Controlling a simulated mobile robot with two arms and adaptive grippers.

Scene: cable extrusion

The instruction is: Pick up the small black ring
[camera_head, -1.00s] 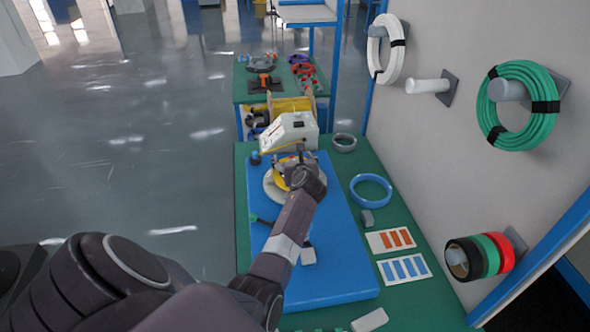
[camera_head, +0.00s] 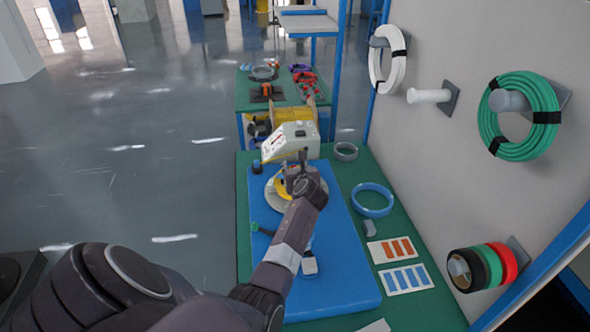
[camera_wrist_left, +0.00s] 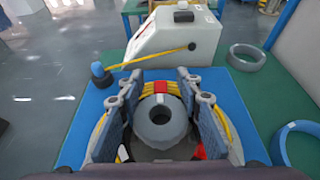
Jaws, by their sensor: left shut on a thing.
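The small black ring (camera_wrist_left: 161,122) looks dark grey and thick in the left wrist view. It sits between the two fingers of my left gripper (camera_wrist_left: 158,102), which is shut on it from both sides. Below and around it is a round coil holder with a yellow cable (camera_wrist_left: 233,125). In the head view my left gripper (camera_head: 298,172) is over that coil on the blue mat (camera_head: 340,265), and my wrist hides the ring there. Whether the ring is clear of the coil holder, I cannot tell. My right gripper is in neither view.
A grey ring (camera_head: 345,151), a blue ring (camera_head: 388,208) and marked cards (camera_head: 405,278) lie right of the mat. A wall with pegs bounds the right side.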

